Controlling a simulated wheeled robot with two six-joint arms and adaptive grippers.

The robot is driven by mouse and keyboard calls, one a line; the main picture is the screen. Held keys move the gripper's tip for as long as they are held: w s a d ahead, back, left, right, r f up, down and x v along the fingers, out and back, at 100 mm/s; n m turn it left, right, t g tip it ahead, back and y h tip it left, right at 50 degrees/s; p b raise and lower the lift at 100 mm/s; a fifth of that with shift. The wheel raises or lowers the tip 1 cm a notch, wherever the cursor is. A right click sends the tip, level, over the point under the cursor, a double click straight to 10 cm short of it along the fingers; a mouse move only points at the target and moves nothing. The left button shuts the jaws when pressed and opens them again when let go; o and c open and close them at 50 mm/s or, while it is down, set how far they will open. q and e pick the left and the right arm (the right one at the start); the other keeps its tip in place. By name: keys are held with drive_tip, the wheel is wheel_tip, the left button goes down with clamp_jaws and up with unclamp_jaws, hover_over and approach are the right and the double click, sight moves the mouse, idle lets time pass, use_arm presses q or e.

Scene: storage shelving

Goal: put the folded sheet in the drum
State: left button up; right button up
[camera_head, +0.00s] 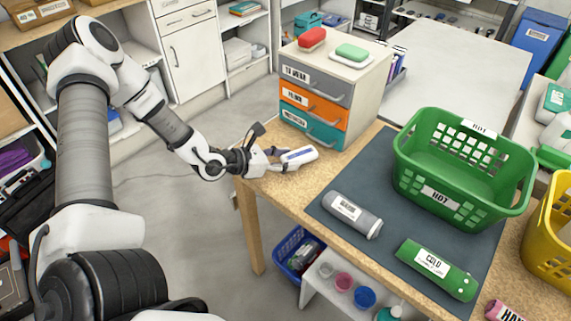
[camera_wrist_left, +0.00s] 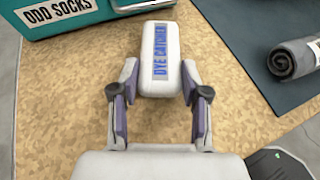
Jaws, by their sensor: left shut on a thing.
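A small white padded block (camera_head: 299,156) with a blue "DYE CATCHER" label, which I take for the folded sheet, is at the left end of the wooden table (camera_head: 270,191). It also shows in the left wrist view (camera_wrist_left: 161,60). My left gripper (camera_head: 282,160) is shut on its near end, with one finger on each side, as the wrist view (camera_wrist_left: 157,105) shows. I cannot tell whether the block touches the tabletop. I can make out no drum in either view. My right gripper is not in view.
A drawer unit (camera_head: 318,89) stands just behind the block. A grey mat (camera_head: 395,250) to the right bears a green basket (camera_head: 405,163) marked HOT, a grey roll (camera_head: 352,214) and a green roll (camera_head: 437,269). A yellow basket (camera_head: 549,240) is at the right edge.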

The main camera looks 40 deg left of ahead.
use_arm(q)
drive_tip(key=shift+w+f, duration=0.1)
drive_tip(key=shift+f, duration=0.3)
drive_tip(key=o, duration=0.7)
drive_tip(key=shift+f, duration=0.15)
drive_tip(key=shift+o, duration=0.2)
